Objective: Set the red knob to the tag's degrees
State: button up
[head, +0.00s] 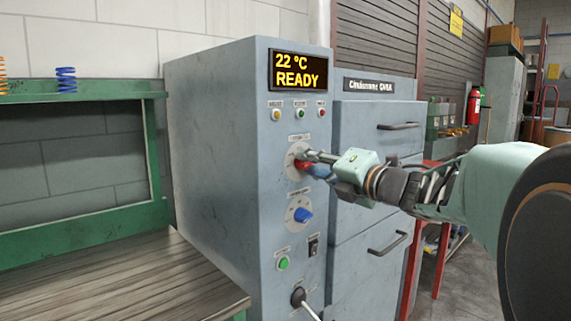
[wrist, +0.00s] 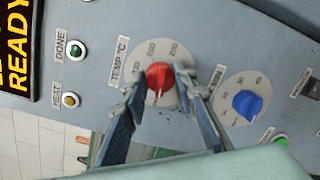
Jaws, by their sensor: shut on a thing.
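The red knob (head: 301,164) sits on a pale dial on the front of the grey coiler cabinet. In the wrist view the red knob (wrist: 159,74) sits between my fingertips, on a dial labelled TEMP °C (wrist: 119,60). A white mark on the knob points towards the bottom of that picture. The dial figures are small, and I cannot read its setting exactly. My gripper (head: 309,162) is shut on the knob; its two fingers also show in the wrist view (wrist: 160,88). The display (head: 299,71) reads 22 °C READY. I cannot make out the tag.
A blue knob (head: 303,215), a black switch (head: 313,246), a green button (head: 283,263) and a lever (head: 303,299) sit below the red knob. A drawer cabinet (head: 378,160) stands close to the right. A green-framed bench (head: 110,285) stands left.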

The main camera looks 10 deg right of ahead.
jog(key=shift+r, duration=0.1)
jog(key=m+g+p, duration=0.1)
jog(key=m+p, duration=0.5)
jog(key=p, duration=0.1)
jog(key=m+p, duration=0.6)
jog(key=p, duration=0.2)
jog(key=m+g+y+p, duration=0.1)
jog(key=m+p, duration=0.4)
jog(key=p, duration=0.2)
jog(key=shift+w+d+m+g+p, duration=0.1)
jog(key=shift+w+m+g+p, duration=0.05)
jog(key=shift+m+g+p, duration=0.2)
jog(key=shift+m, duration=0.25)
jog(key=o, duration=1.2)
jog(key=shift+c, duration=0.2)
